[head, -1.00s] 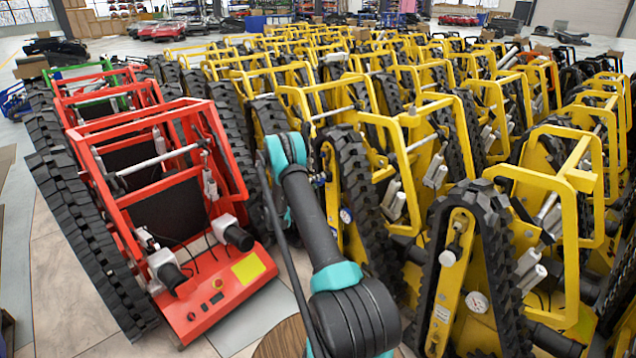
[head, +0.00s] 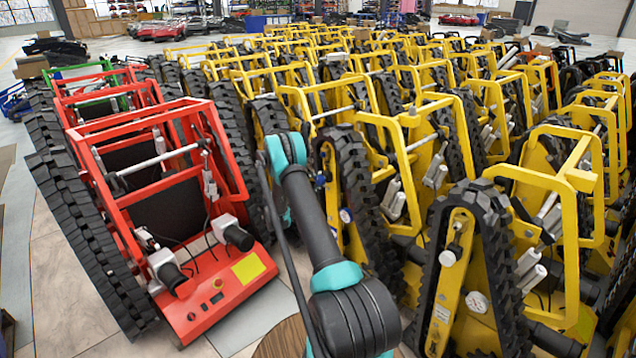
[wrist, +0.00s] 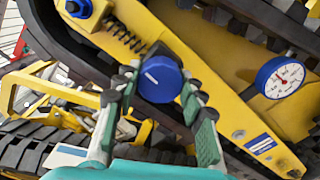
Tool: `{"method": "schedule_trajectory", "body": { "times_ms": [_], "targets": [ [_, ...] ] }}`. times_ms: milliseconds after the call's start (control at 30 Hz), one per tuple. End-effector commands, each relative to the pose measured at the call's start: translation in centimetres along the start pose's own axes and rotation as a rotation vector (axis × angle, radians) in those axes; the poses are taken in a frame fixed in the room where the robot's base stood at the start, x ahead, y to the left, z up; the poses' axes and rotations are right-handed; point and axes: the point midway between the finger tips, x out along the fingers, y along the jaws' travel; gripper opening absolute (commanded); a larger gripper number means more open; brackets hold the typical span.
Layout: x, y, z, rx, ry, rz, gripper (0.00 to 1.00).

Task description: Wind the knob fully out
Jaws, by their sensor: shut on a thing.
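The blue knob (wrist: 160,79) with a white line on its face sits on a yellow carrier frame (wrist: 225,75) in the middle of the wrist view. The white line is slightly tilted. My gripper (wrist: 158,88) has its green and grey fingers on both sides of the knob and is shut on it. My gripper and the knob cannot be made out there.
A blue-rimmed gauge (wrist: 280,77) is right of the knob on the same frame. A blue bolt (wrist: 78,8) and a spring (wrist: 125,38) lie to its upper left. Black tracks border the frame. A red carrier (head: 215,295) stands left, with floor in front of it.

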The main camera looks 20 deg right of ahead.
Motion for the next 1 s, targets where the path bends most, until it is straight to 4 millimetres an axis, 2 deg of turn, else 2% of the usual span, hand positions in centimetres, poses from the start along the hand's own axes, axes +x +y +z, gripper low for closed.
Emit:
{"method": "schedule_trajectory", "body": {
  "times_ms": [1000],
  "targets": [
    [-0.15,-0.15,-0.08,-0.962,0.003,0.001,0.11]
  ]
}}
